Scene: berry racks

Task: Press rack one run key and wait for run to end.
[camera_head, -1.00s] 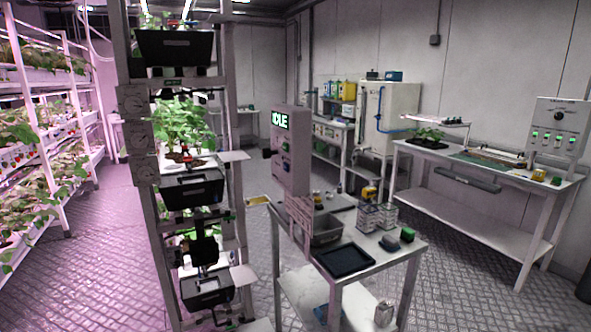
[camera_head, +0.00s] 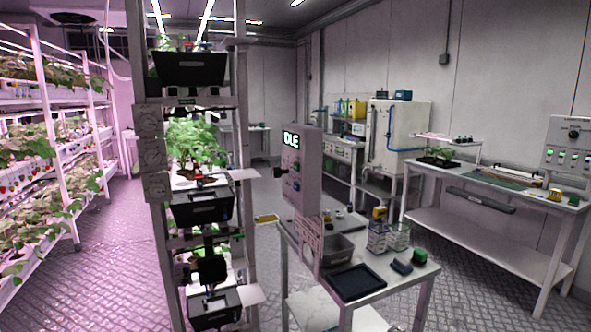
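A grey control box (camera_head: 300,170) stands on a post by the small work table, with a lit green display (camera_head: 291,139) reading IDLE. Below the display are a few small buttons (camera_head: 296,168), too small to read. A tall grey rack (camera_head: 240,190) with black trays (camera_head: 205,206) and green plants (camera_head: 195,145) stands left of the box. I cannot tell which button is the run key. Neither of my grippers is in view.
The work table (camera_head: 400,279) holds a black tray (camera_head: 357,283), a grey bin (camera_head: 335,249) and wire baskets (camera_head: 377,238). Berry shelves (camera_head: 75,125) line the left. A long bench (camera_head: 480,187) stands at right. The floor between shelves and rack is clear.

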